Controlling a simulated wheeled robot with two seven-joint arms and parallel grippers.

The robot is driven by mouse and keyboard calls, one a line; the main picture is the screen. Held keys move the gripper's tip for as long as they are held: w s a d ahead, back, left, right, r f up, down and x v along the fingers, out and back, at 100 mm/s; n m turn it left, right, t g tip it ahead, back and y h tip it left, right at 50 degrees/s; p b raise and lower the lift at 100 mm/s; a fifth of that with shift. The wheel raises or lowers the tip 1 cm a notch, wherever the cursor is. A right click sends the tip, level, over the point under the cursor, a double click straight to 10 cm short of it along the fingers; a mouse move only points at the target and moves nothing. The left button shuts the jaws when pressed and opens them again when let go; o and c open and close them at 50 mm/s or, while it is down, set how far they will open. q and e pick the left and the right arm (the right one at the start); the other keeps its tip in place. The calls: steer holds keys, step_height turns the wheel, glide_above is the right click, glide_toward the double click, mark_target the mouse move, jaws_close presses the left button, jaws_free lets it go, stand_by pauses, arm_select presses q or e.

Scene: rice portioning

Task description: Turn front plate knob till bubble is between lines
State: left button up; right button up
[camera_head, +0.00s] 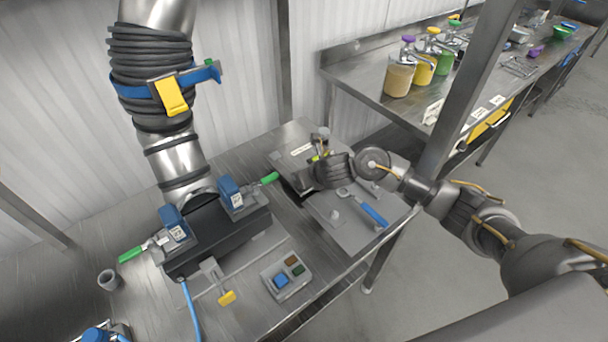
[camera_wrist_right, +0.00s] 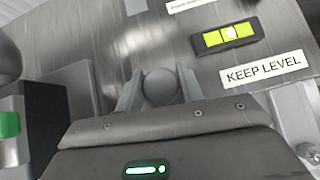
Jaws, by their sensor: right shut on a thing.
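The front plate knob (camera_wrist_right: 160,86) is a grey round knob between the two fingers of my right gripper (camera_wrist_right: 158,92), which is shut on it. The green-yellow level vial (camera_wrist_right: 212,39) sits on the plate beside it, above a "KEEP LEVEL" label (camera_wrist_right: 263,69). Its pale bubble (camera_wrist_right: 231,32) is near the middle and appears to lie between the dark lines. In the head view my right gripper (camera_head: 308,178) is low over the grey plate (camera_head: 354,240) and hides the held knob; a sliver of the vial (camera_head: 318,157) shows. My left gripper is out of view.
A blue-handled wrench (camera_head: 372,214) lies on the plate. A black box with blue clamps (camera_head: 230,192) stands to the left, under a large duct (camera_head: 180,165). A post (camera_head: 470,90) stands to the right.

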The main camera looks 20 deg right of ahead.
steer(key=shift+m+h+p, duration=0.3)
steer(key=shift+m+h, duration=1.2)
steer(key=shift+m, duration=0.5)
steer(key=o, duration=1)
steer(key=shift+r, duration=0.1)
steer(key=p+v, duration=0.7)
steer(key=v, duration=0.3)
steer(key=shift+s+a+r, duration=0.1)
steer(key=shift+s+a, duration=0.05)
steer(key=shift+s, duration=0.25)
